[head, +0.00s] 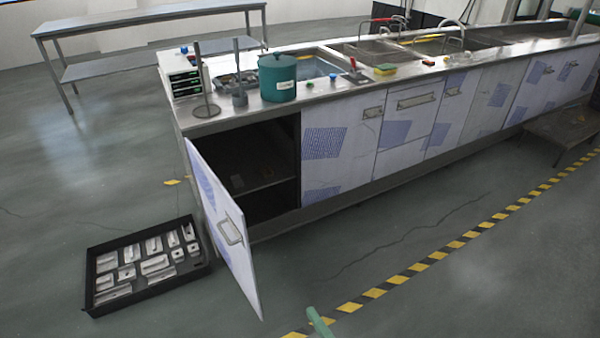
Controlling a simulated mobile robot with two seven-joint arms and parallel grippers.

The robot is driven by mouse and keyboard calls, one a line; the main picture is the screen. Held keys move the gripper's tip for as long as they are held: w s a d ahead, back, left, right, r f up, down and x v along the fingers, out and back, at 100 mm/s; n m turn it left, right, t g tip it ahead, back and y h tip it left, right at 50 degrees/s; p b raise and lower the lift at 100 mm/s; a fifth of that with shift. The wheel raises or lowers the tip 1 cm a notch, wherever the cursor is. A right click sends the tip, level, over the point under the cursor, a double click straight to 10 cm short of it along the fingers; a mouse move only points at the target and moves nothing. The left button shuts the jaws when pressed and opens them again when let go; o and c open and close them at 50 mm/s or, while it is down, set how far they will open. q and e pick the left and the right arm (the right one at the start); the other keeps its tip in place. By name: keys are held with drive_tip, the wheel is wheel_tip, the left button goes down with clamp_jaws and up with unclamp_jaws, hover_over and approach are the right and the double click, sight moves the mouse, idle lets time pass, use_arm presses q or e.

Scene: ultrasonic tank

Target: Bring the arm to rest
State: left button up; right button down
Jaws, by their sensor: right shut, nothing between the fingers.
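My right gripper (318,322) shows only as a narrow green tip at the bottom edge of the head view, shut and empty. It is over the floor in front of the counter and touches nothing that I can see. The rest of the right arm is below the picture. My left gripper and arm are not in view.
An open cabinet door (222,228) swings out from the counter (340,135). A black tray (190,274) of metal parts lies on the floor left of it. A green pot (278,79) stands on the counter.

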drive_tip(key=d+f+n+g, duration=0.25)
drive_tip(key=d+f, duration=0.25)
drive_tip(key=d, duration=0.7)
drive_tip(key=s+d+f+n+g+h, duration=0.3)
drive_tip(key=s+d+n+g+h, duration=0.3)
drive_tip(key=s+d+n, duration=0.75)
drive_tip(key=w+a+m+t, duration=0.2)
drive_tip(key=w+a+t, duration=0.15)
drive_tip(key=a, duration=1.05)
use_arm(q)
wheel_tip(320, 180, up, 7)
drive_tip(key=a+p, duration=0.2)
drive_tip(key=p, duration=0.6)
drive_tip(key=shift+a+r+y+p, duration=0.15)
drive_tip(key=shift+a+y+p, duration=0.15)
drive_tip(key=shift+p, duration=0.1)
use_arm(e)
wheel_tip(320, 180, up, 8)
drive_tip(key=d, duration=0.1)
drive_tip(key=shift+s+d+m+g+h, duration=0.3)
drive_tip(key=shift+s+d+g+h, duration=0.1)
drive_tip(key=shift+s, duration=0.05)
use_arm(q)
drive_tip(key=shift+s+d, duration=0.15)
use_arm(e)
drive_tip(key=shift+f, duration=0.1)
